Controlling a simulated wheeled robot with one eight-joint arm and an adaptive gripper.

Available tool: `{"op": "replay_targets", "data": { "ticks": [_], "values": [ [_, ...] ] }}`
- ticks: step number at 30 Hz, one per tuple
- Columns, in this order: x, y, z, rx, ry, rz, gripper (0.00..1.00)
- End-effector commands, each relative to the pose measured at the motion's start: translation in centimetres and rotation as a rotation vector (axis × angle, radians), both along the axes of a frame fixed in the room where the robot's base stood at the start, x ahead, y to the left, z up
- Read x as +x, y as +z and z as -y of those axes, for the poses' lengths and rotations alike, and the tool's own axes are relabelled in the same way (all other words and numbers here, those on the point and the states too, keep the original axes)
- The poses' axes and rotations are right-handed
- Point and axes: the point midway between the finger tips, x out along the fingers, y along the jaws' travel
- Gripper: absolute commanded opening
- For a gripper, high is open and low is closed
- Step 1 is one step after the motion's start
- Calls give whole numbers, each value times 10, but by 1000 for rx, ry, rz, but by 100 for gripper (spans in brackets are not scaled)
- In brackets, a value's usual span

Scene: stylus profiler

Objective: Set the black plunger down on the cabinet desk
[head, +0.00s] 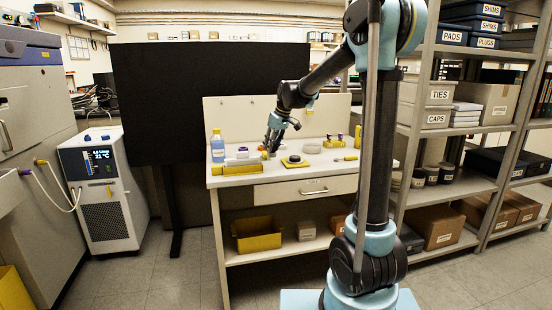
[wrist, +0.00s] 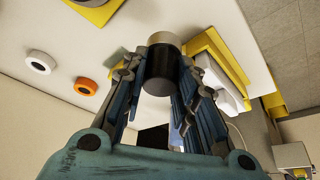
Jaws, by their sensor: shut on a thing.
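The black plunger (wrist: 158,76) is a short black cylinder with a pale metallic end. My gripper (wrist: 160,70) is shut on it, one finger on each side. In the head view my gripper (head: 269,148) points down, low over the left half of the cabinet desk (head: 322,166). The plunger is too small there to make out clearly. The pale desk top also fills much of the wrist view (wrist: 45,90). I cannot tell whether the plunger touches the desk.
The wrist view shows an orange ring (wrist: 86,86) and a white ring (wrist: 40,62). Shelves stand right of the desk.

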Motion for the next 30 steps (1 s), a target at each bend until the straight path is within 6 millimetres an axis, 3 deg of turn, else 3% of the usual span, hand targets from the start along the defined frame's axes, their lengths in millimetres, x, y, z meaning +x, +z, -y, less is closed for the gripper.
{"op": "replay_targets", "data": {
  "ticks": [8, 16, 26, 27, 29, 30],
  "values": [
    [1, -20, 0, 0, 0, 0, 0],
    [0, -52, 0, 0, -1, 0, 0],
    [0, -55, 0, 0, -1, 0, 0],
    [0, -55, 1, 0, -1, 0, 31],
    [0, -55, 1, 0, -1, 0, 45],
    [0, -55, 1, 0, -1, 0, 47]
  ]
}}
